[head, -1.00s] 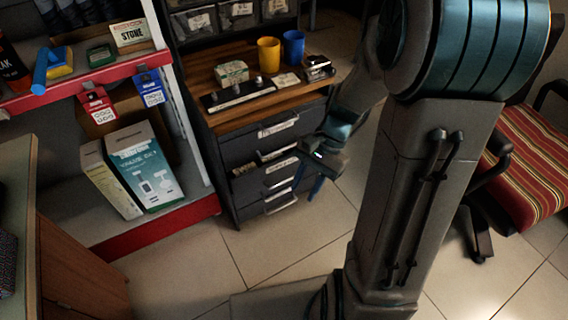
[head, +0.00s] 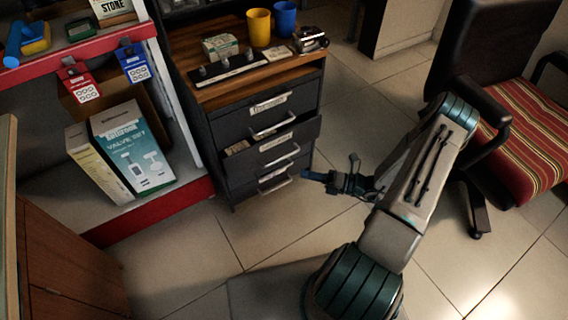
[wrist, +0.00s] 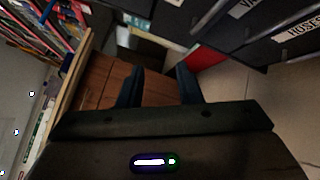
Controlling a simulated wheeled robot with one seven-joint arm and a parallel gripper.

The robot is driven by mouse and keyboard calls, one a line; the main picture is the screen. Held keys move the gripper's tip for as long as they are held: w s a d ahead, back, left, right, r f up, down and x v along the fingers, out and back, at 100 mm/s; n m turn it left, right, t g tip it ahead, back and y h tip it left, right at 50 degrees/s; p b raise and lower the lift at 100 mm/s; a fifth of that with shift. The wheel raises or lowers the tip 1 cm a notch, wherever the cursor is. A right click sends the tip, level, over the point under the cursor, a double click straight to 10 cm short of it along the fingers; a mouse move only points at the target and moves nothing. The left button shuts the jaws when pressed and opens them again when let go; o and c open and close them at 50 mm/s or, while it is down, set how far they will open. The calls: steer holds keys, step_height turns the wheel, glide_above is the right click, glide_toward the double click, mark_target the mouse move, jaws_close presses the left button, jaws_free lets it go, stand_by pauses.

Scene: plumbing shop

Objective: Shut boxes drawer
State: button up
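The dark grey drawer cabinet (head: 222,125) stands left of centre in the head view, with several labelled drawers. Its second drawer from the top (head: 300,134) is pulled out partway, with pale contents showing at its left end. Its label is too small to read here. The other drawers look closed. My gripper (head: 328,176) is just right of the cabinet's lower drawers, over the floor, apart from the open drawer. In the wrist view my gripper (wrist: 158,88) has its two fingers spread with nothing between them. Drawer fronts there show "HOSES" and a cut-off label.
The cabinet's wooden top (head: 215,92) holds a yellow cup (head: 259,27), a blue cup (head: 284,19) and small items. A red-edged shelf (head: 150,212) with boxes stands left. A striped chair (head: 530,130) stands right. Tiled floor before the cabinet is clear.

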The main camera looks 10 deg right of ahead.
steer(key=d+f+m+t+h, duration=0.3)
steer(key=f+m+t, duration=0.4)
steer(key=m, duration=0.2)
steer(key=f+b+x, duration=0.1)
steer(key=b+x, duration=0.3)
steer(key=x, duration=1)
steer(key=shift+w, duration=0.2)
steer(key=shift+d, duration=0.15)
jaws_close()
